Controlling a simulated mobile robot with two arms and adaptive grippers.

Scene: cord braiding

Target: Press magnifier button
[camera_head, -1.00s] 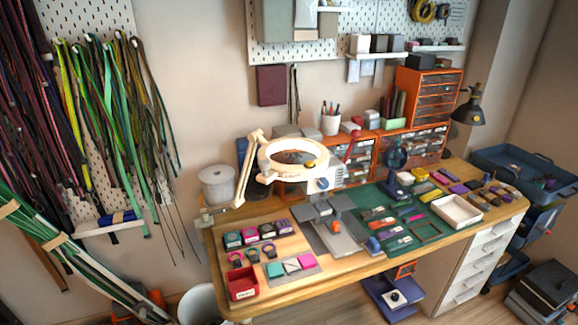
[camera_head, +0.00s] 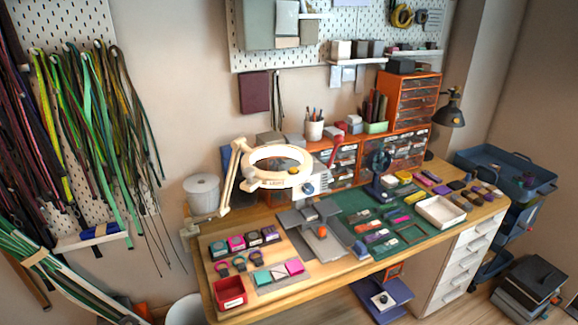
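The magnifier (camera_head: 266,184) is a cream ring lamp on a jointed arm (camera_head: 231,177) clamped at the left end of the workbench. Its ring hangs above the bench top. A small orange-yellow knob (camera_head: 293,171) shows at the right inside of the ring. A white block with a round blue knob (camera_head: 309,189) sits at the ring's right side. I cannot tell which of these is the button. Neither of my grippers is in view.
The wooden workbench (camera_head: 352,265) holds a grey fixture (camera_head: 325,246), a red bin (camera_head: 229,293), a green mat (camera_head: 352,204) and a white tray (camera_head: 441,212). Cords (camera_head: 95,140) hang on the left wall. A blue cart (camera_head: 505,172) stands at the right.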

